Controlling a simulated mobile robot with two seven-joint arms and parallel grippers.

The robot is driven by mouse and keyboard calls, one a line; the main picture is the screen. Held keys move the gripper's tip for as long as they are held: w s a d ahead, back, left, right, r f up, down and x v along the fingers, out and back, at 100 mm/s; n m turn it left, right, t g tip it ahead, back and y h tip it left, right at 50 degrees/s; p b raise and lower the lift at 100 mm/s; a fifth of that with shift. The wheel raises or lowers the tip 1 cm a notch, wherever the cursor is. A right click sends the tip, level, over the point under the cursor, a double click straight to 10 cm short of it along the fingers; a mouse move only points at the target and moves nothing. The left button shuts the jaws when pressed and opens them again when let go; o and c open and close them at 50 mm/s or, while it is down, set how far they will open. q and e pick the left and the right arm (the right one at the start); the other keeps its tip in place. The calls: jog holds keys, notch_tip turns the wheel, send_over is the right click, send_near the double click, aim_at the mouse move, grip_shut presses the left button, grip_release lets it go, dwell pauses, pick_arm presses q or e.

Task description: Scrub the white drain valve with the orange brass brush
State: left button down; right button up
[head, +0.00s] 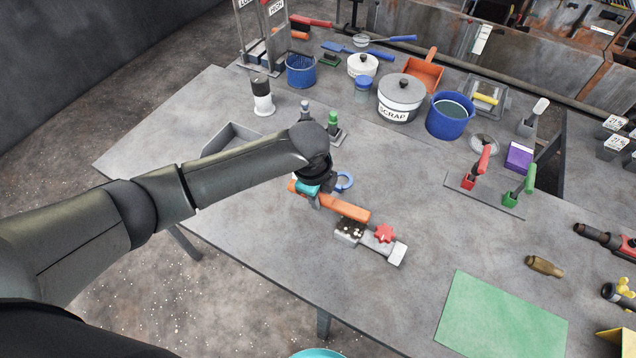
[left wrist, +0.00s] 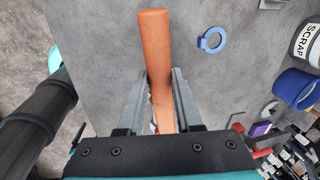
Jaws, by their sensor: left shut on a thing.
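The orange brass brush (head: 345,208) is held in my left gripper (head: 312,196) above the table. In the left wrist view, its orange handle (left wrist: 155,50) runs between the two grey fingers (left wrist: 158,82), which are closed on it. The white drain valve (head: 397,252) lies on the table just beyond the brush, with a red star-shaped handwheel (head: 384,233). A dark piece with brassy spots (head: 349,231) shows between the brush and the valve's left end. I cannot tell whether bristles touch the valve. My right gripper is not seen.
A blue ring (head: 344,181) lies behind my left gripper. The scrap pot (head: 400,98), blue bucket (head: 449,116) and red and green handled tools (head: 478,168) stand farther back. A green mat (head: 502,318) lies at the front right. The table between is clear.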

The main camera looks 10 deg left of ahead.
pick_arm(q)
jog(key=shift+a, duration=0.1)
jog(key=shift+r+p, duration=0.1)
jog(key=shift+p, duration=0.2)
jog(key=shift+f, duration=0.2)
notch_tip(320, 180, down, 5)
jog(key=b, duration=0.3)
jog(key=shift+r, duration=0.2)
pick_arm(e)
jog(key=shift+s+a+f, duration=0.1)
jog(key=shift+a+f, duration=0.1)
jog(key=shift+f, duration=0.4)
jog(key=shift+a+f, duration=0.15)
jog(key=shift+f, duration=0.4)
pick_arm(q)
jog(key=shift+f, duration=0.65)
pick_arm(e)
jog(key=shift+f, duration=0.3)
pick_arm(q)
jog(key=shift+b, duration=0.3)
